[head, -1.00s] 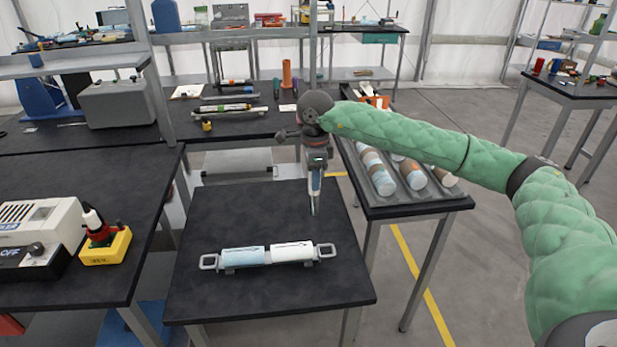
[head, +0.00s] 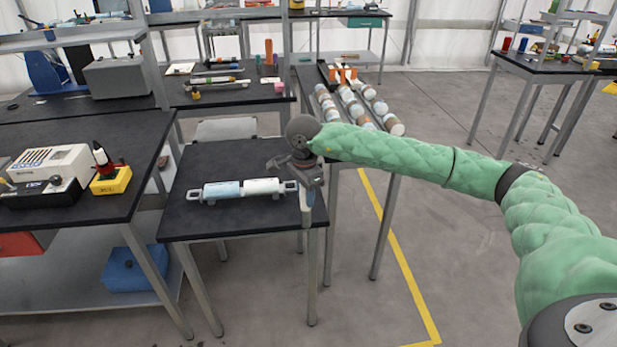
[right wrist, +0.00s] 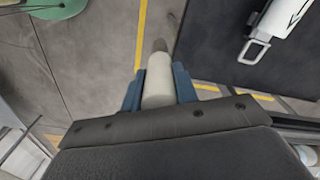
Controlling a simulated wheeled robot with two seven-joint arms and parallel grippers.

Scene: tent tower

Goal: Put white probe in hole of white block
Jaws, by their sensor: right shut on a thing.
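My right gripper (head: 306,205) is at the right edge of the small black table in the head view. In the right wrist view its blue fingers (right wrist: 158,92) are shut on the white probe (right wrist: 158,78), a pale cylinder with a darker grey tip pointing away from the palm. A white box-shaped device (head: 62,162) with a black front stands on the left table, well left of my gripper. It is the nearest match to a white block; I cannot make out a hole in it. My left gripper is out of view.
A yellow holder (head: 111,181) with a red and black piece stands beside the device. A pale blue and white cylinder (head: 262,187) with end handles lies on the small black table (head: 235,222). Open floor (head: 470,250) lies to the right.

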